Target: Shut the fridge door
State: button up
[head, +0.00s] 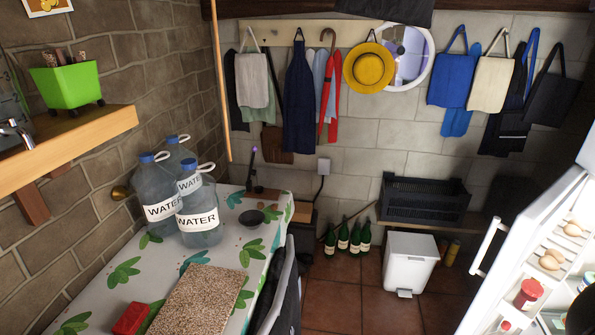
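The white fridge door (520,235) stands open at the right edge of the head view, and the frame cuts it off. A white bar handle (487,246) sticks out from the door's left edge. The fridge body is out of view, so I cannot tell how wide the door is open. My gripper is not in view.
A leaf-patterned table (215,258) with water jugs (200,215) and a speckled board (198,300) stands on the left. A white pedal bin (408,262), green bottles (343,240) and a black crate (425,202) are at the back. Tiled floor (365,305) shows clear between table and door.

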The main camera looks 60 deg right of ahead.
aim_at(538, 228)
jog(key=z, duration=1.2)
jog(key=k+j+z, duration=0.1)
jog(key=z, duration=0.3)
jog(key=k+j+z, duration=0.1)
jog(key=z, duration=0.3)
jog(key=k+z, duration=0.1)
jog(key=z, duration=0.3)
jog(key=k+z, duration=0.15)
jog(key=z, duration=0.25)
jog(key=k, duration=0.55)
jog(key=i+j+u, duration=0.5)
jog(key=i, duration=0.25)
